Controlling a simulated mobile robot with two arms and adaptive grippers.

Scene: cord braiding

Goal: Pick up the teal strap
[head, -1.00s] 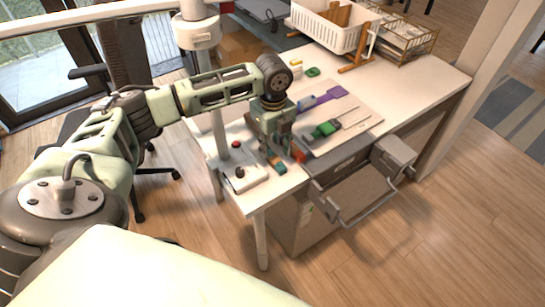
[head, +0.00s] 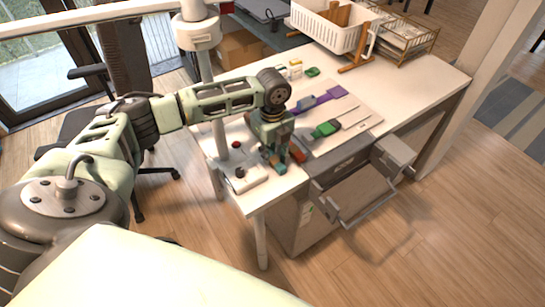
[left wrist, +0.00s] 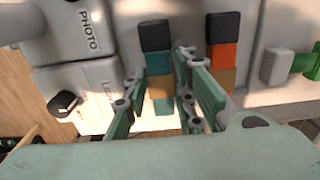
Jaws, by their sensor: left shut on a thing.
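The teal strap (left wrist: 158,64) is in the left wrist view, with a black end and a tan band on it. It lies between the two green fingers of my left gripper (left wrist: 160,80), which is shut on it. In the head view my left gripper (head: 279,158) points down at the near left part of the white table and mostly hides the strap. An orange strap (left wrist: 222,56) with a black end and a tan band lies just right of the gripper, apart from the teal one. My right gripper is not in view.
A white box with a dark knob (head: 246,179) stands left of the gripper. A green strap (head: 325,129) and a purple strap (head: 336,92) lie to the right on a board. An open drawer (head: 352,192) juts out in front. A white basket (head: 328,28) stands at the back.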

